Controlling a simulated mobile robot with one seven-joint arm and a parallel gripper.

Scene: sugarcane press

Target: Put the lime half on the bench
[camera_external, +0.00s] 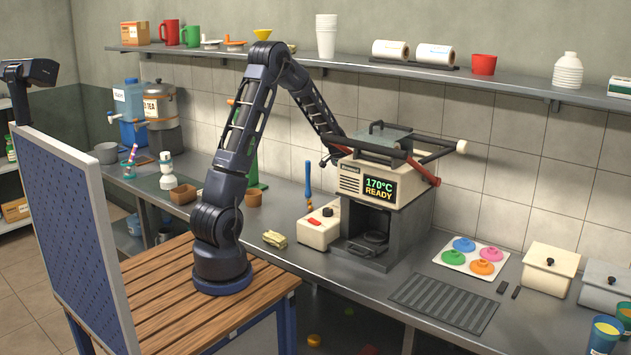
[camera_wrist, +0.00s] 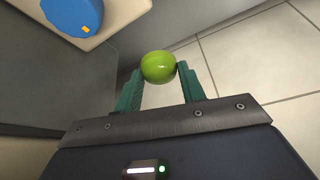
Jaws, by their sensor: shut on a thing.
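In the wrist view, a glossy, rounded green lime half (camera_wrist: 158,66) sits between the tips of the green fingers of my gripper (camera_wrist: 159,75). The gripper is shut on it and holds it in front of a tiled surface. Its cut face does not show. In the external view my arm reaches over to the press, and the gripper and lime half are hidden or too small to make out there. The bench (camera_external: 325,268) is a long grey metal counter along the wall.
The press (camera_external: 366,180) with its "170°C READY" display stands on the bench. A white box with a red switch (camera_external: 316,232) and a yellowish block (camera_external: 275,239) are left of it. A ribbed dark mat (camera_external: 443,304) and a board of coloured discs (camera_external: 471,258) lie right. A shelf (camera_external: 520,88) runs above.

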